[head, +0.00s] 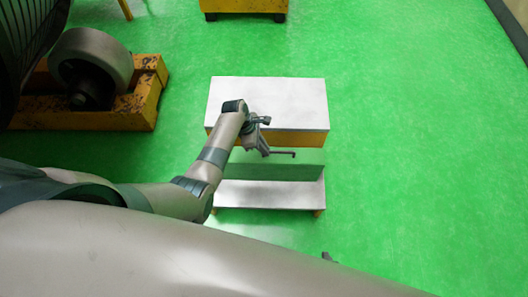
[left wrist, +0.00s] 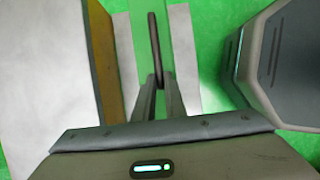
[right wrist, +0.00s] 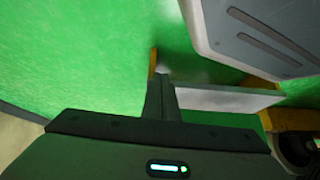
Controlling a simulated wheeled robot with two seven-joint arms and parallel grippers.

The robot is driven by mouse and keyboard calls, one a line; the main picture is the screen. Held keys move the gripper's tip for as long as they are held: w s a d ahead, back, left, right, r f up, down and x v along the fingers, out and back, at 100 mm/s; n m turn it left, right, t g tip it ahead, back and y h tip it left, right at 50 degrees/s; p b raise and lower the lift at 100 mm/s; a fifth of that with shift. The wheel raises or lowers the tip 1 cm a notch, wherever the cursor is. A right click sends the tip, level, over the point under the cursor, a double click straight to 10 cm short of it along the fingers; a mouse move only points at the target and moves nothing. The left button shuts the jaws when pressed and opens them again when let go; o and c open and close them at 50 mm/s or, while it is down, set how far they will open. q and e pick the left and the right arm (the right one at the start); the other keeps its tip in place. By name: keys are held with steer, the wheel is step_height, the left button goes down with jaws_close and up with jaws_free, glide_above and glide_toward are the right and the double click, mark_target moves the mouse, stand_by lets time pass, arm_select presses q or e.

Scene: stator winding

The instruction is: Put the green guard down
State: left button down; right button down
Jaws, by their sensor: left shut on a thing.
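The green guard (head: 270,172) is a see-through green panel. In the head view it shows as a darker green strip between the two white-topped surfaces, with a dark bar-like handle (head: 284,154) above it. My left gripper (head: 262,147) is at the handle. In the left wrist view, the left gripper (left wrist: 156,80) is shut on the guard's dark handle (left wrist: 154,45), with the green panel (left wrist: 138,40) behind it. I cannot tell whether the guard's lower edge touches anything. My right gripper (right wrist: 161,82) looks shut and empty in the right wrist view.
A white-topped yellow bench (head: 268,98) stands beyond the guard. A lower white surface (head: 270,195) lies on the near side. A yellow stand with a large wheel (head: 90,62) is at upper left. The green floor (head: 430,150) to the right is clear.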

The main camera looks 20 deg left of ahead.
arm_select(q)
steer(key=shift+f+b, duration=1.35)
steer(key=shift+b, duration=0.2)
steer(key=shift+f, duration=0.1)
arm_select(e)
steer(key=shift+s+d+f+g+h, duration=0.2)
steer(key=shift+s+d+f+g, duration=0.1)
steer(key=shift+d+f+g, duration=0.4)
steer(key=shift+s+d+f+g+h, duration=0.25)
steer(key=shift+d+f+g, duration=0.2)
steer(key=shift+d, duration=0.3)
arm_select(q)
steer(key=c, duration=1.8)
jaws_free()
steer(key=shift+f, duration=0.1)
arm_select(e)
steer(key=shift+s, duration=0.15)
